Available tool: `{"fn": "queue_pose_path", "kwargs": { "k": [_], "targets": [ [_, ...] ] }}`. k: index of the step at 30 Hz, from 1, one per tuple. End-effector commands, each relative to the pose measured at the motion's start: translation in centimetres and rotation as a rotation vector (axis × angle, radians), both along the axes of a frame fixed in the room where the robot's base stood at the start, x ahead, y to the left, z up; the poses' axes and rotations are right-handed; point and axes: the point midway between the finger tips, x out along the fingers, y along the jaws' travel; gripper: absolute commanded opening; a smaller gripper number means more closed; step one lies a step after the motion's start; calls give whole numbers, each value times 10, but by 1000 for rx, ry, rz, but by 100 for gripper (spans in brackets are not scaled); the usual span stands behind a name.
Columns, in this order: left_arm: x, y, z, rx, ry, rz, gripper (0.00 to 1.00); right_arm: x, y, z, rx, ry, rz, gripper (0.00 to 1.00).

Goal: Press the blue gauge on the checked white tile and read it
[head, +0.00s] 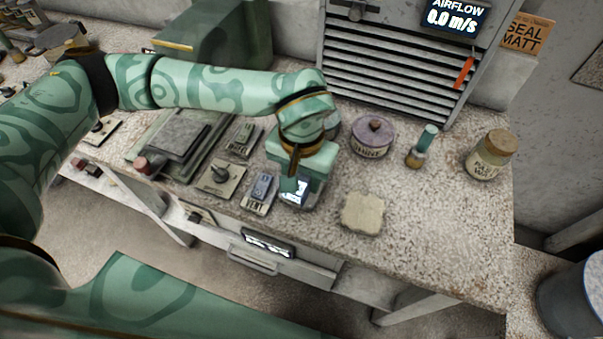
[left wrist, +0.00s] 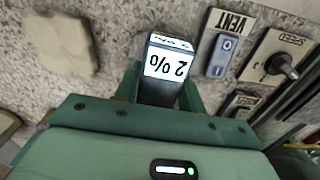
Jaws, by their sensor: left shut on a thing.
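The gauge (head: 295,191) is a dark blue-grey block with a lit white screen. My left gripper (head: 300,182) is shut on it above the front of the bench. In the left wrist view the gauge (left wrist: 165,68) sits between the fingers, its screen upside down and seeming to read 2 %. A pale off-white slab with uneven edges (head: 362,213) lies on the bench to the right of the gauge, apart from it. The slab also shows in the left wrist view (left wrist: 62,43); I see no check pattern on it. My right gripper is not in view.
A VENT switch (head: 260,191) lies close left of the gauge, with a SPEED knob plate (head: 221,177) beyond. The AIRFLOW display (head: 454,15) reads 0.0 m/s. The bench right of the slab is clear.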

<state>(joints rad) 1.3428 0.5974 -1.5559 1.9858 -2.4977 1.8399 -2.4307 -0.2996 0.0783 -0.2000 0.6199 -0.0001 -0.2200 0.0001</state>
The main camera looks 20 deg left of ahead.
Motion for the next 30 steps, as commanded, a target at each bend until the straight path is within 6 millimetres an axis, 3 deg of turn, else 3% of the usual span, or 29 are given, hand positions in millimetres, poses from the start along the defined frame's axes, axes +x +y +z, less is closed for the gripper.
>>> {"fn": "queue_pose_path", "kwargs": {
  "k": [9,30],
  "targets": [
    [-2,0,0,3,6,-1,22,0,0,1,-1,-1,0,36],
    [0,0,67,1,-1,-1,22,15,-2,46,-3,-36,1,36]
  ]
}}
